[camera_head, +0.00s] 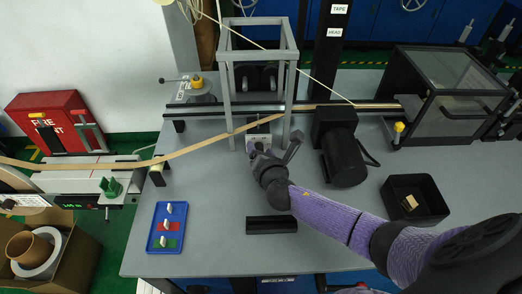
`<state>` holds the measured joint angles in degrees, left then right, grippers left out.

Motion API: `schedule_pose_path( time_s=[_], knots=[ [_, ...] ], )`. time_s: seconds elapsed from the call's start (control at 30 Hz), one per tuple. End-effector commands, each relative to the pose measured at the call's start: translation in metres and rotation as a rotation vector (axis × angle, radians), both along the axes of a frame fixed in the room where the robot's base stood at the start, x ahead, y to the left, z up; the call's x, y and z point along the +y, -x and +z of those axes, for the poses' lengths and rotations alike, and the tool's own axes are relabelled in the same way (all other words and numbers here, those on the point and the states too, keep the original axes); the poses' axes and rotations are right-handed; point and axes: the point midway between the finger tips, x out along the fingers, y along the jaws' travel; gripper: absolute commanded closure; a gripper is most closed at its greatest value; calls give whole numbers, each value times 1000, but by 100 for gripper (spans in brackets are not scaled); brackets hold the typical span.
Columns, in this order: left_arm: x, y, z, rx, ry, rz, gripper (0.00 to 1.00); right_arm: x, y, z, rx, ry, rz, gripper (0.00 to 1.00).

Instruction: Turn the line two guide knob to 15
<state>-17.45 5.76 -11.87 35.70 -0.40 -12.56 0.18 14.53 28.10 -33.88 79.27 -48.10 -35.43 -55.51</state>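My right arm comes in from the lower right, and its gripper (258,150) is at a small light grey panel (260,137) at the foot of the grey metal frame (230,85). The gripper covers the lower part of this panel, so a knob there, its scale and any number are hidden or too small to read. I cannot tell whether the fingers are open or shut, or whether they touch anything. My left gripper is not in view.
A tan tape (200,145) runs across the table through the frame. A black motor (345,155) stands right of the gripper. A black block (271,224), a blue tray (167,227) and a black bin (415,199) are nearer. The grey tabletop (215,195) is clear between the tray and gripper.

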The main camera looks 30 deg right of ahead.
Motion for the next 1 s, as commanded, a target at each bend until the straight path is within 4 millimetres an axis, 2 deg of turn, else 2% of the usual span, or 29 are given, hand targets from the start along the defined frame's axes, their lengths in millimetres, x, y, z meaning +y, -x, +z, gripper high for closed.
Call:
schedule_pose_path(
  time_s=[0.13, 0.23, 0.4, 0.6, 0.77, 1.0],
  knots=[
    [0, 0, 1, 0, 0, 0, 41, 0, 2, 1, 1, 0, 1, 30],
    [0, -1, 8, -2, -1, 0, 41, 3, 12, 6, 1, 1, 1, 30],
    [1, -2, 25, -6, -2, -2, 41, 11, 49, 20, 2, -1, 2, 30],
    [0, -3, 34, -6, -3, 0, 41, 19, 83, 29, 2, -1, 0, 30],
    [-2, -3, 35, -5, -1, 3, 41, 21, 92, 31, 1, 0, 1, 30],
    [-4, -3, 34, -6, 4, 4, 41, 21, 92, 30, 0, 0, 0, 30]
  ],
)
